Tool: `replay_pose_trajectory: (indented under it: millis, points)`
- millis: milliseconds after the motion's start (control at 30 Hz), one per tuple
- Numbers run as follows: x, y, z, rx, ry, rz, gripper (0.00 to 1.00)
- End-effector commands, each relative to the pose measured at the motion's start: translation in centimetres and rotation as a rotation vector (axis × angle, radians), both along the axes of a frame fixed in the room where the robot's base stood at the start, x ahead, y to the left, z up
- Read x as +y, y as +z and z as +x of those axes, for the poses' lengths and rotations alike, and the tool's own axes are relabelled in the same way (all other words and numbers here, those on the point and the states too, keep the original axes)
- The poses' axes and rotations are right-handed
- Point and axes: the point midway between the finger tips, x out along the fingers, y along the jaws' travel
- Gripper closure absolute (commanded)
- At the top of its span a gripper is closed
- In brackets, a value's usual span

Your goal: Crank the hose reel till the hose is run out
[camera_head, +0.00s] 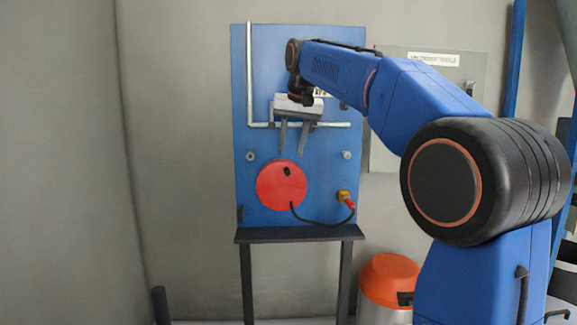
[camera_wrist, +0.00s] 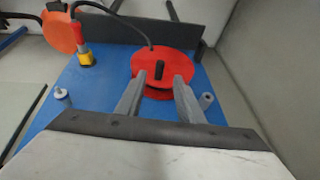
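The red hose reel (camera_head: 273,190) is a round disc on the lower part of an upright blue panel (camera_head: 240,110). It also shows in the wrist view (camera_wrist: 178,60). A short black crank knob (camera_head: 288,171) stands out from the reel's upper part, and in the wrist view the knob (camera_wrist: 158,70) appears between my fingertips. A black hose (camera_head: 318,221) runs from the reel to a red-tipped end at a yellow fitting (camera_head: 343,196). My gripper (camera_head: 292,154) is open, its fingers spread and pointing down, just above the knob in the head view. I see no contact.
Metal posts (camera_head: 250,156) and (camera_head: 347,155) stick out on either side above the reel. A grey pipe (camera_head: 250,85) bends across the panel. A dark shelf (camera_head: 300,234) juts out below. An orange-topped bin (camera_head: 389,275) stands at lower right.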

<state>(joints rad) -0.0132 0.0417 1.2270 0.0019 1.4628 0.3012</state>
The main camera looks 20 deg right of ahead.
Motion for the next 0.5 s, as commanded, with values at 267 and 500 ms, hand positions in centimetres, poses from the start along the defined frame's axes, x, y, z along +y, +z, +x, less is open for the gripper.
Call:
replay_pose_trajectory:
  millis: [267,500]
  points:
    - [0.0,-4.2,1.8,0.002,0.000,0.000,0.66]
    - [0.0,-6.0,2.6,0.001,0.000,0.000,0.66]
